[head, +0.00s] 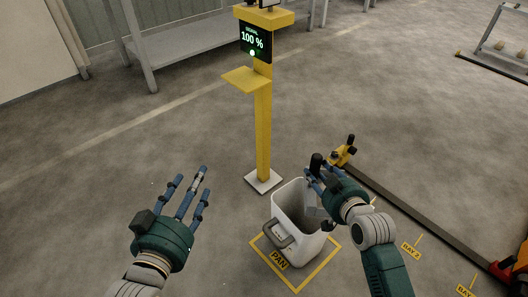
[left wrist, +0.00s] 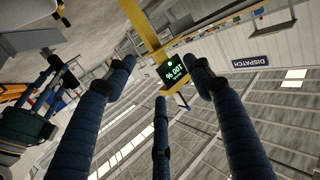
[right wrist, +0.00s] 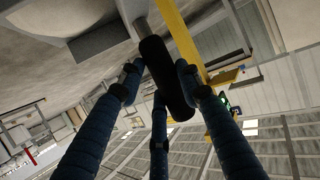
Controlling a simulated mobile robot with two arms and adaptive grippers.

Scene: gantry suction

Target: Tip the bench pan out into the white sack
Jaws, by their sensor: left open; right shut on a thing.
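A white open-topped container (head: 302,243) with a grey handle stands upright on the yellow-outlined floor square marked PAN. My right gripper (head: 318,176) is above its right rim, shut on a black handle (right wrist: 166,78). My left gripper (head: 188,186) is open and empty, left of the container. I cannot make out a separate soft sack.
A yellow post (head: 263,125) with a small shelf and a screen reading 100 % stands behind the container. A dark floor rail (head: 415,215) runs to the right, with a yellow device (head: 342,155) at its far end. Floor on the left is clear.

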